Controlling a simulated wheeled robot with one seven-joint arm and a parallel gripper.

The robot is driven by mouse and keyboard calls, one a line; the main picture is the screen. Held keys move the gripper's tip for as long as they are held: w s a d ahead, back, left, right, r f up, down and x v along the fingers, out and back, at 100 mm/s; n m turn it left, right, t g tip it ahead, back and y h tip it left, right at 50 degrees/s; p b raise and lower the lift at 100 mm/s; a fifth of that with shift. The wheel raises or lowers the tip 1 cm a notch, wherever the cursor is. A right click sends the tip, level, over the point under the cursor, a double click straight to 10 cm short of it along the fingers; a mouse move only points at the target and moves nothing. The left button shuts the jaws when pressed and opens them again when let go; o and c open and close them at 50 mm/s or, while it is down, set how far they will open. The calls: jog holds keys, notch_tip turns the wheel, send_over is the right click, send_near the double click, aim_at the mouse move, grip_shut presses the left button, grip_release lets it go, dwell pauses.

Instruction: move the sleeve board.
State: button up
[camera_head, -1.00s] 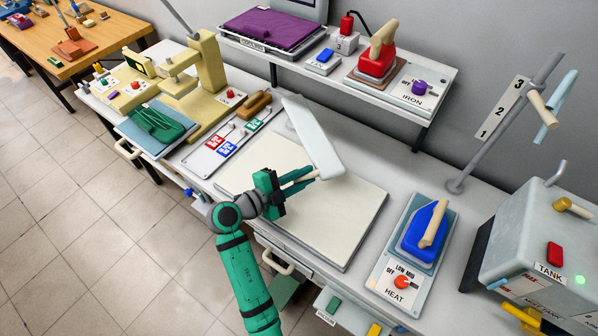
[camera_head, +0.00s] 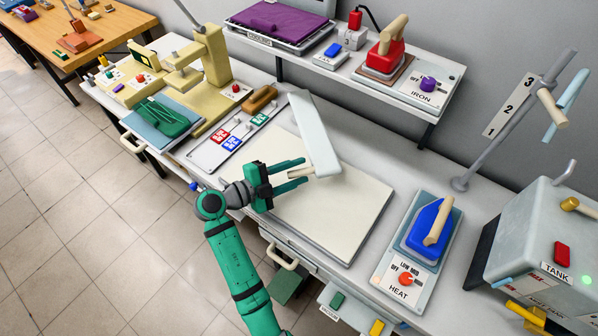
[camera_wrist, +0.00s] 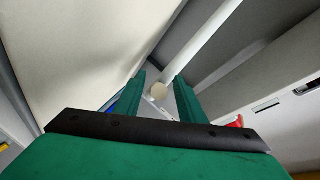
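The sleeve board (camera_head: 314,130) is a long pale board with a short wooden handle (camera_head: 299,173) at its near end. It sits above the back part of the cream pressing pad (camera_head: 335,215), pointing away and to the left. What supports it underneath is hidden. My gripper (camera_head: 303,168) is at the near end of the board, its fingers spread apart on both sides of the handle. In the wrist view, the round end of the handle (camera_wrist: 158,90) shows between the separated fingertips (camera_wrist: 160,82), with gaps beside it.
A blue iron (camera_head: 428,232) on the HEAT panel stands to the right, beside a pole and tank (camera_head: 540,235). A switch panel (camera_head: 205,150) and a yellow press (camera_head: 215,60) are to the left. A shelf (camera_head: 440,92) with a red iron overhangs behind. The pad's front is clear.

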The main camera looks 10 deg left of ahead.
jog(key=shift+d, duration=0.15)
jog(key=v, duration=1.1)
jog(key=shift+s+r, duration=0.1)
jog(key=shift+d, duration=0.1)
